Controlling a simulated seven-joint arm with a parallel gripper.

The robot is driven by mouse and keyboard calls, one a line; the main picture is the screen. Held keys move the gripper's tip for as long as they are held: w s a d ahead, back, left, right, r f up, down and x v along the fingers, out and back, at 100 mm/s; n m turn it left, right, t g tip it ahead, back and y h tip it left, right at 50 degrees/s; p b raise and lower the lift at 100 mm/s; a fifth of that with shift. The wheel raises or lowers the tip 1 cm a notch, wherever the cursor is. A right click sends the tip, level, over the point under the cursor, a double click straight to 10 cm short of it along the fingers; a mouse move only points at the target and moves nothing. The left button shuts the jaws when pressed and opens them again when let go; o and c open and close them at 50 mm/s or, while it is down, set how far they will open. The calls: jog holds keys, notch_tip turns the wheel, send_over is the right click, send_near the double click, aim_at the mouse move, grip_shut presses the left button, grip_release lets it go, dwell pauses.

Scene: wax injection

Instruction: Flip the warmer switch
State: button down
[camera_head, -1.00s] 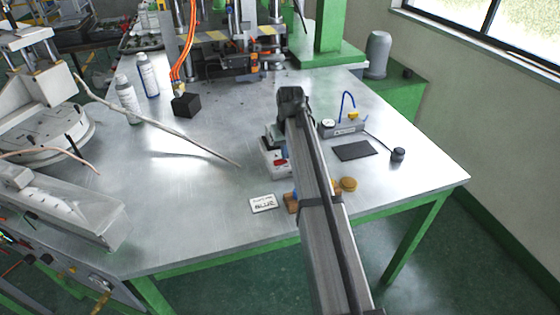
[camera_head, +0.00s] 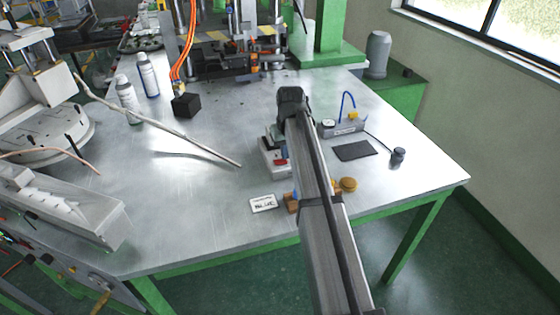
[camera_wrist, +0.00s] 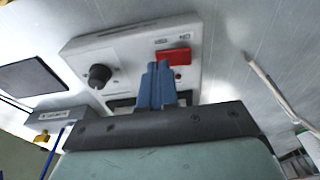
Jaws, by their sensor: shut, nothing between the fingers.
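The warmer (camera_head: 274,157) is a small white box on the metal table, partly hidden behind my arm in the head view. In the wrist view the warmer (camera_wrist: 125,45) shows a black round knob (camera_wrist: 99,76) on the left and a red switch (camera_wrist: 173,56) on the right. My gripper (camera_wrist: 157,68) has its blue fingers together and empty. Their tips show just left of the red switch and overlap the warmer's face. I cannot tell whether they touch it. In the head view the gripper's fingers are hidden by the arm.
A white label card (camera_head: 263,203) lies in front of the warmer. A dark pad (camera_head: 355,150) and a small black knob-like object (camera_head: 398,154) lie to the right. A thin rod (camera_head: 165,125) lies to the left, with bottles (camera_head: 147,75) beyond it. The table's middle left is clear.

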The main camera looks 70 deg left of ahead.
notch_tip(320, 180, up, 6)
jog(key=shift+r, duration=0.15)
dwell(0.7)
dwell(0.4)
